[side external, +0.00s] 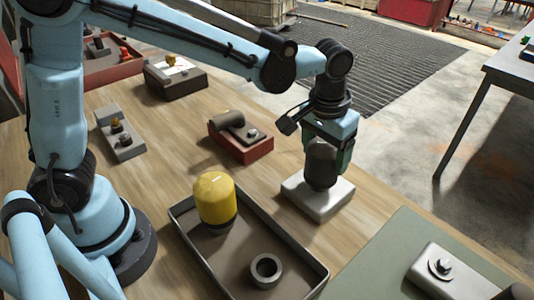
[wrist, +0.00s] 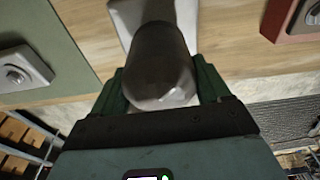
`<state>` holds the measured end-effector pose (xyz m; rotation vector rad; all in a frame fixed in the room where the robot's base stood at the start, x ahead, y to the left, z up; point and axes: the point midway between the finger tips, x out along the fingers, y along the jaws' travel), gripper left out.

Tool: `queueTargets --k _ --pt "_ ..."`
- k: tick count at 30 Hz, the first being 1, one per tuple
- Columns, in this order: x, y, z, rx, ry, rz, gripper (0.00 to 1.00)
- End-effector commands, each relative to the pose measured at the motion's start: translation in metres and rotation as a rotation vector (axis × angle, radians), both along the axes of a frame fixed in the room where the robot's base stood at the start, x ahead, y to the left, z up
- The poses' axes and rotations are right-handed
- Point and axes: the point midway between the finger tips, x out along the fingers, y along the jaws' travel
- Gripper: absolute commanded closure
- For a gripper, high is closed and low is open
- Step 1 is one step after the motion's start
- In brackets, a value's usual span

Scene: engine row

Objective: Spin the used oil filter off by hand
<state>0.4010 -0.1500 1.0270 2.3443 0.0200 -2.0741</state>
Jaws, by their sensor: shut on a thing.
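The used oil filter (side external: 321,165) is a dark grey-brown canister with a rounded top. It stands upright on a pale block (side external: 318,194) on the wooden table. My gripper (side external: 328,160) comes down over it from above and is shut on its sides. In the wrist view the filter (wrist: 160,65) sits between the two green jaws, with the pale block (wrist: 125,15) behind it. The filter's lower end and its joint to the block are hard to make out.
A dark tray (side external: 190,232) in front holds a yellow canister (side external: 215,197) and a grey ring (side external: 266,270). A red block with a dark fitting (side external: 241,136) stands to the left. A green mat (side external: 385,262) with a pale block (side external: 450,275) lies at front right.

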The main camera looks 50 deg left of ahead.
Motion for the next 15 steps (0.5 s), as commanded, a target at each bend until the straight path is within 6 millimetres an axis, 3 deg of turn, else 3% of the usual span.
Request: queueTargets --k 15 --pt "-0.0007 0.0010 0.0004 0.001 0.003 0.615 0.69"
